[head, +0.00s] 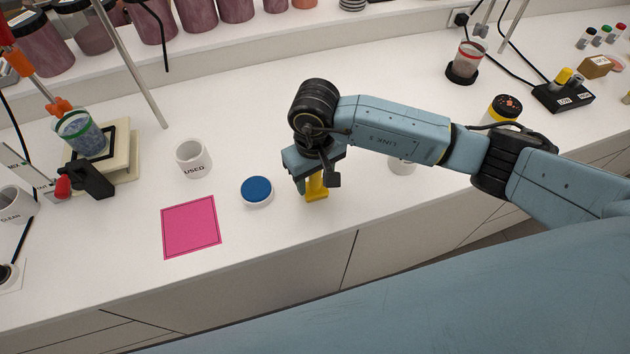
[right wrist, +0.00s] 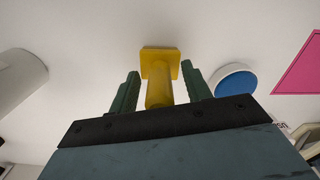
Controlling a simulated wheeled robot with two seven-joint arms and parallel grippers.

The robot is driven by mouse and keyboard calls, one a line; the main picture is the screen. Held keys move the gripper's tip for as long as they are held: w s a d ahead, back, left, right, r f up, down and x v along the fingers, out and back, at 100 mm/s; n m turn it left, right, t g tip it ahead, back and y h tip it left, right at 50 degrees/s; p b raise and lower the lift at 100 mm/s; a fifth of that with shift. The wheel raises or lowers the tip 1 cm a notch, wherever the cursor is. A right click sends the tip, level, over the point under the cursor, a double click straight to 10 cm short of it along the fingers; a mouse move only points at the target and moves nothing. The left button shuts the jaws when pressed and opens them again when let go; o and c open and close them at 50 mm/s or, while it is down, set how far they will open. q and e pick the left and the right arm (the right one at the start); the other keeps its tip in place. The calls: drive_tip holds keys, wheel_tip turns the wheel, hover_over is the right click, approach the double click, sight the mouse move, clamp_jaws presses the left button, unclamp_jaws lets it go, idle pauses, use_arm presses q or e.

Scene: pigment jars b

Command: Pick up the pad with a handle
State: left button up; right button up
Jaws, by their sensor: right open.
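The pad with a handle is yellow, with a squarish base and a round upright handle. In the head view the yellow pad (head: 317,188) stands on the white counter, partly hidden by my right gripper (head: 307,181). In the right wrist view the yellow pad (right wrist: 160,85) lies between the two green fingers of my right gripper (right wrist: 160,88). The fingers are open, one on each side of the handle, with a visible gap on both sides. My left gripper is not in view.
A blue-topped round dish (head: 257,191) sits just left of the pad. A pink square mat (head: 191,226) and a white cup marked USED (head: 192,160) are farther left. Another white cup (head: 402,165) is right, partly behind my arm. The counter's front edge (head: 345,230) is close.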

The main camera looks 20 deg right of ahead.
drive_tip(key=shift+f, duration=0.15)
clamp_jaws()
